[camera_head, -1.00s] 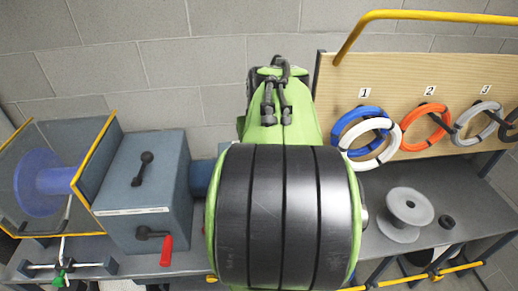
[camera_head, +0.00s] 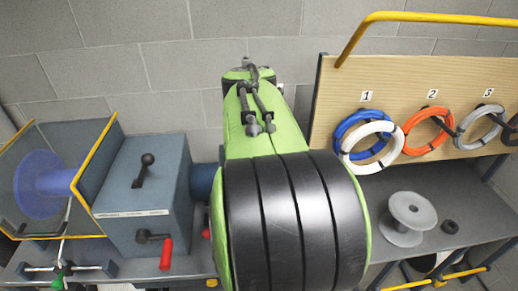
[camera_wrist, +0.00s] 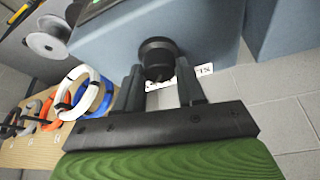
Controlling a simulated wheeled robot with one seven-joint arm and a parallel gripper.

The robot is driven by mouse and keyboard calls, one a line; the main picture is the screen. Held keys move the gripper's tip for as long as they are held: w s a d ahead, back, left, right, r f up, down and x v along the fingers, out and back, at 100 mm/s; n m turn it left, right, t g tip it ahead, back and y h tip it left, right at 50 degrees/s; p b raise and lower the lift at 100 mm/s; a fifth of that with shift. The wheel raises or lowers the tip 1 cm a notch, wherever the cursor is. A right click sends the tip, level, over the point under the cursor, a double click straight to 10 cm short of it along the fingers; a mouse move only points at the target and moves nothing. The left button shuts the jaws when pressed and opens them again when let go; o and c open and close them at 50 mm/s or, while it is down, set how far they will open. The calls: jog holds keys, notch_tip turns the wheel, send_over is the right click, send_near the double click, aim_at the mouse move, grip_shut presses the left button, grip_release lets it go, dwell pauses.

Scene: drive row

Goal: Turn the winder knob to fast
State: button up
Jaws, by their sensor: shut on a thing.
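The winder knob (camera_wrist: 157,55) is a round black knob on a blue-grey housing (camera_wrist: 208,30) in the wrist view. My gripper (camera_wrist: 160,85) has its two dark fingers on either side of the knob, shut on it. A white label (camera_wrist: 203,70) with dark lettering lies behind the knob. Most of it is hidden by the knob and fingers, so I cannot read the setting. In the head view my green and black arm hides the knob and the gripper.
A grey spool (camera_head: 408,215) stands on the bench to the right, below coils hung on a wooden board (camera_head: 400,85).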

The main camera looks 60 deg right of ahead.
jog(key=o, duration=1)
jog(key=p+v, duration=0.4)
jog(key=v, duration=1.1)
jog(key=shift+a+r, duration=0.2)
jog(key=shift+r, duration=0.2)
jog(key=shift+f, duration=0.1)
